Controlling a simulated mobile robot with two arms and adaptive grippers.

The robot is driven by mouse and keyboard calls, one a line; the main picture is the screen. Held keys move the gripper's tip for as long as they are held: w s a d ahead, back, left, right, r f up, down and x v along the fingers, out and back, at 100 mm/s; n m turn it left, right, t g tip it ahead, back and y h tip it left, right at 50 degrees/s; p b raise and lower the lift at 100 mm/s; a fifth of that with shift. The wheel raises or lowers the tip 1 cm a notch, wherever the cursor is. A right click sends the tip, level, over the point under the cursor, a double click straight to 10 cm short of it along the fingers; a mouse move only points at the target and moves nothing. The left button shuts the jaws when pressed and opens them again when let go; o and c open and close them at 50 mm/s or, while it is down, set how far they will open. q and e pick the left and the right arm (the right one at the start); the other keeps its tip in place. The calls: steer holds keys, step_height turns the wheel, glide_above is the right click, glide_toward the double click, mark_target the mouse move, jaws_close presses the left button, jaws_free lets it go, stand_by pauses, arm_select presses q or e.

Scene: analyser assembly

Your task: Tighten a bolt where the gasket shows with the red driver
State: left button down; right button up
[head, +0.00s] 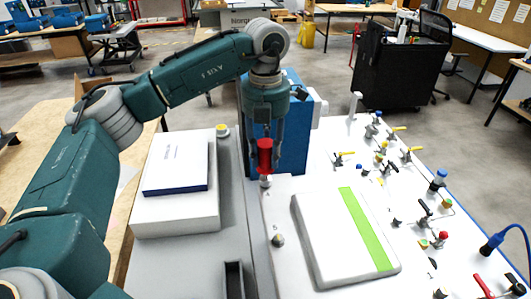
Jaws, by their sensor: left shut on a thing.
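My left gripper (265,140) points down and is shut on the red driver (265,156). The driver is upright, with its lower end just above or touching a small grey bolt-like piece (265,181) at the back left corner of a white plate; I cannot tell whether they touch. A second bolt-like piece (278,240) stands on the plate's left side, nearer to me. A white cover with a green stripe (318,238) lies on the plate. I cannot make out a gasket at this size. My right gripper is not in view.
A blue box (305,108) stands right behind the driver. A white box (180,217) with a blue-edged white case (176,165) on it is at the left. Several valves and levers (408,156) crowd the white panel at the right. A dark slotted holder (233,278) is in front.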

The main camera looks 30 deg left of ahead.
arm_select(q)
steer(key=m, duration=0.8)
steer(key=shift+m+p, duration=0.3)
steer(key=shift+m, duration=0.1)
steer(key=m, duration=0.7)
steer(key=c, duration=1.7)
jaws_free()
steer(key=shift+m, duration=0.6)
steer(key=shift+c, duration=0.2)
steer(key=o, duration=0.3)
steer(key=shift+c, duration=0.2)
jaws_close()
